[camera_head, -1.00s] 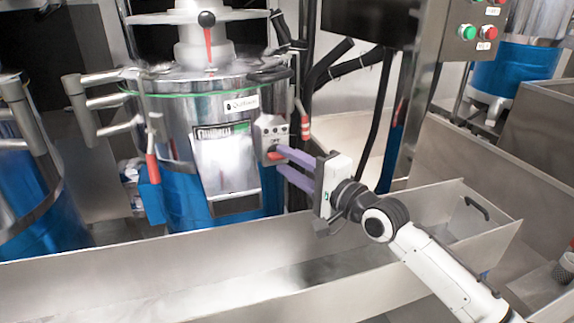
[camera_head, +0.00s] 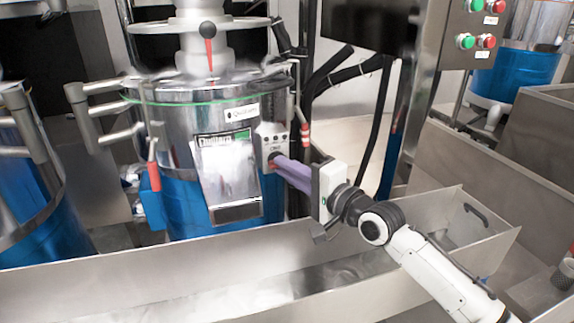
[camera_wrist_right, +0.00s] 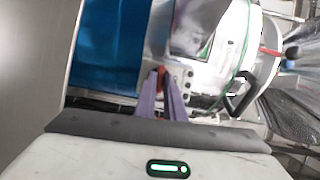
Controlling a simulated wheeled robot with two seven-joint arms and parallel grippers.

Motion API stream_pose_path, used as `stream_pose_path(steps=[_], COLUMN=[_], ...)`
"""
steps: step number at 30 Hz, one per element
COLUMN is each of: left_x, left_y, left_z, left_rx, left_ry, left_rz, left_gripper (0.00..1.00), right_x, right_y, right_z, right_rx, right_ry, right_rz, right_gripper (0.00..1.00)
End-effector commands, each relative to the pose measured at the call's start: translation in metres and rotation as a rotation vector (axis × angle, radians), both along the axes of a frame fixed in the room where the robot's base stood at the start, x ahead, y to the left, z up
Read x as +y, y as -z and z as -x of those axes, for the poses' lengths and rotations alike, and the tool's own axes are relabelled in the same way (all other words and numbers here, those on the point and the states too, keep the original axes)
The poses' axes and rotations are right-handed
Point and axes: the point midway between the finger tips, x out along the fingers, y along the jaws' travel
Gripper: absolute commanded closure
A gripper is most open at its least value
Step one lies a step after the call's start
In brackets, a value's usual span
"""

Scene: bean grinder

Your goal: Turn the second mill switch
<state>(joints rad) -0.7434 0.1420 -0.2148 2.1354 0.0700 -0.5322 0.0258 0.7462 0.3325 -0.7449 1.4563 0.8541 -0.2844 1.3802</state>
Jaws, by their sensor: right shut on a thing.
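The mill (camera_head: 200,110) is a steel drum with a blue lower part, standing left of centre in the head view. A small grey switch box (camera_head: 270,137) sits on its right front side. My right gripper (camera_head: 277,161) reaches in from the right with its purple fingers closed together at the lower part of this box. The fingers are shut on the switch, which they mostly hide. In the right wrist view the fingers (camera_wrist_right: 161,92) converge at a small reddish part beside the switch panel (camera_wrist_right: 187,82). My left gripper is not in view.
A long steel trough (camera_head: 150,285) runs across the front, below my right arm. Black cables (camera_head: 335,72) hang right of the mill. A panel with green and red buttons (camera_head: 476,42) is at the upper right. Another blue drum (camera_head: 35,205) stands at the left.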

Motion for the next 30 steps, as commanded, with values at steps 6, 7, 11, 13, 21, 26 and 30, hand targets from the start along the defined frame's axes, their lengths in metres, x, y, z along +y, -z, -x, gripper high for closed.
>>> stream_pose_path(steps=[6,7,11,13,21,26,30], left_x=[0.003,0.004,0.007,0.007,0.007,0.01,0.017], left_y=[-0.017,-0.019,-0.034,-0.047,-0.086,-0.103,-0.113], left_z=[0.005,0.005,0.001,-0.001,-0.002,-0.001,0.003], left_rx=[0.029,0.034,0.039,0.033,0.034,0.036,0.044], left_ry=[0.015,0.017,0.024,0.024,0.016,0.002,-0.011], left_rz=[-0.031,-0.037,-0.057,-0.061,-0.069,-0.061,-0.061], left_gripper=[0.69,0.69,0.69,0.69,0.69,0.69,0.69], right_x=[0.0,0.0,0.0,0.001,0.002,0.004,0.005], right_y=[-0.009,-0.01,-0.012,-0.013,-0.014,-0.015,-0.014], right_z=[0.0,0.0,0.0,0.001,0.001,0.002,0.002], right_rx=[-0.042,-0.05,-0.086,-0.106,-0.184,-0.232,-0.274], right_ry=[0.0,0.0,0.0,-0.001,0.0,-0.001,-0.001], right_rz=[0.139,0.164,0.279,0.342,0.587,0.73,0.858], right_gripper=[1.0,1.0,1.0,1.0,1.0,1.0,1.0])
